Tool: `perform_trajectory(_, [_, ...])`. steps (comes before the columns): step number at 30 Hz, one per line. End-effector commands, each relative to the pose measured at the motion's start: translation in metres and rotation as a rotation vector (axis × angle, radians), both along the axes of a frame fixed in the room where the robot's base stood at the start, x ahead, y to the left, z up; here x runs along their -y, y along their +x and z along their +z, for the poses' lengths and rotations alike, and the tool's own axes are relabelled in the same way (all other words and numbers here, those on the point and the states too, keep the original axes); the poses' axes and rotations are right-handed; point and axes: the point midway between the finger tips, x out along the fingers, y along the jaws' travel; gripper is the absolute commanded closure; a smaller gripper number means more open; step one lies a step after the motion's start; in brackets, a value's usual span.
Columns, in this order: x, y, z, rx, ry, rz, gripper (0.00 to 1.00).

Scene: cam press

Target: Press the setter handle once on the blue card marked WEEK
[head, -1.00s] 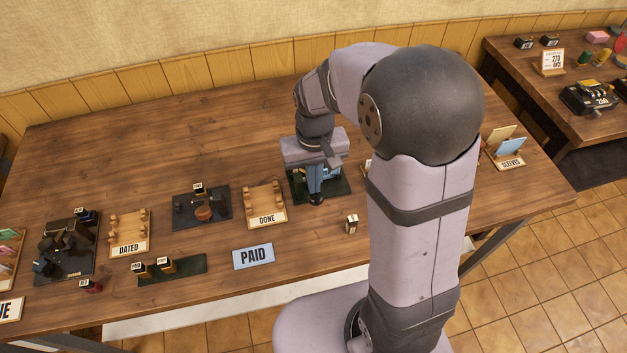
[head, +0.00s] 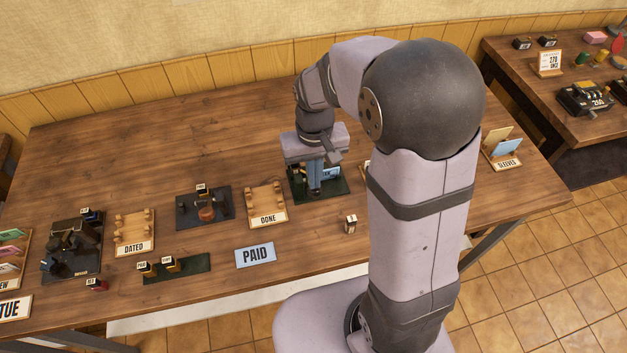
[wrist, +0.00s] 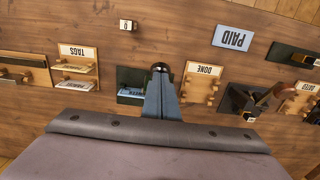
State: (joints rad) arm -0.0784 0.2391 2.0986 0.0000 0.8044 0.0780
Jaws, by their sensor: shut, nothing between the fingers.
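The setter stands on a dark green base (head: 340,190), mostly behind my gripper in the head view. The blue card (head: 331,172) shows beside the fingers; its lettering is too small and covered to read. My gripper (head: 315,191) is shut and empty, pointing down over the front of the setter. In the wrist view the fingers (wrist: 161,88) reach toward a round black knob (wrist: 160,67), which looks like the setter handle. The blue card (wrist: 130,92) lies on the base to the left of the fingers. I cannot tell whether the fingertips touch the knob.
A DONE rack (head: 267,207) stands just left of the setter. A small white-faced block (head: 350,224) stands in front, showing 0 in the wrist view. A blue PAID plate (head: 255,256) lies front left. Other stamp stations fill the left side. The table behind is clear.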

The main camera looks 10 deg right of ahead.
Motion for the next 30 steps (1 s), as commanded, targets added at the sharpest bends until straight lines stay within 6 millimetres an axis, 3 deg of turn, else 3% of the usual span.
perform_trajectory(30, [0.0,0.0,0.026,0.001,0.0,0.0,1.0])
